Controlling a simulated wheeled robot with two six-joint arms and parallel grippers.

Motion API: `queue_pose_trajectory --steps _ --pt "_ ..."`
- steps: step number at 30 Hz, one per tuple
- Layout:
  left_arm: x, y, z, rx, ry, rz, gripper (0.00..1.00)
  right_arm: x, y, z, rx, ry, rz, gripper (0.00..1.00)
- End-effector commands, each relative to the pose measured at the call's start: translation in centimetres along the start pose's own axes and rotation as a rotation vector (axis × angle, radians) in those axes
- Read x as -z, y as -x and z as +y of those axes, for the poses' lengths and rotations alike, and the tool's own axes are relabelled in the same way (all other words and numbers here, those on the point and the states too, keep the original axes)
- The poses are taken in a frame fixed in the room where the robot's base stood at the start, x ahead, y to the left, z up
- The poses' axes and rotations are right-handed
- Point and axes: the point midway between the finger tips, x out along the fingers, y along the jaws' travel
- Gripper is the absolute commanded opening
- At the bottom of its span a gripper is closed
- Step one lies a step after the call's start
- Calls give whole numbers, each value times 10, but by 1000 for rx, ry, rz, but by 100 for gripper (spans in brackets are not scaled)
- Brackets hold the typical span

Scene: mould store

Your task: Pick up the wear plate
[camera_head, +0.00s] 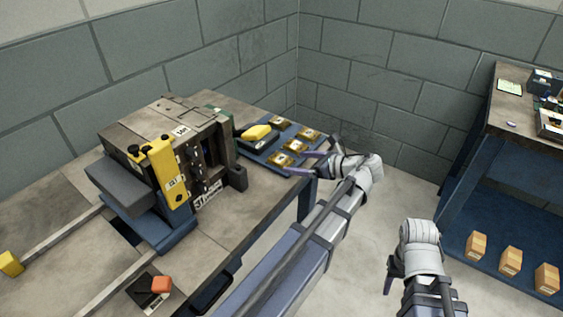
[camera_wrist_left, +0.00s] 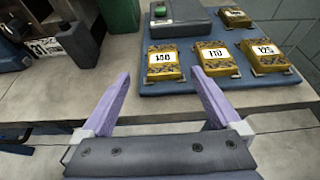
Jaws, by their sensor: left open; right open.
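Several flat gold plates with white number labels lie on a blue mat (camera_wrist_left: 228,93) near the bench's front edge. In the left wrist view the front ones are a left plate (camera_wrist_left: 162,60), a middle plate (camera_wrist_left: 216,56) labelled 110 and a right plate (camera_wrist_left: 264,52) labelled 125. I cannot tell which is called the wear plate. My left gripper (camera_head: 308,158) is open and empty at the mat's near right edge in the head view. In its wrist view its purple fingers (camera_wrist_left: 160,74) point toward the left and middle plates, apart from them. My right gripper (camera_head: 391,279) hangs away from the bench.
A large mould block (camera_head: 175,135) with a yellow clamp bar (camera_head: 166,172) stands left of the mat. A yellow-topped grey device (camera_head: 257,136) sits at the mat's left.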

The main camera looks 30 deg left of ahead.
Motion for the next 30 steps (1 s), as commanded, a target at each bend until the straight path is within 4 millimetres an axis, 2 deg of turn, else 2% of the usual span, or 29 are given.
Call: queue_pose_trajectory --steps 12,19,30 --pt "1 -49 -5 -1 1 0 98 1 -19 -2 0 0 0 50" --pt "-1 -51 -5 0 0 0 98 1 -18 -2 0 0 0 50" --pt "-1 -50 -5 0 0 1 56 1 -18 -2 0 0 0 50"
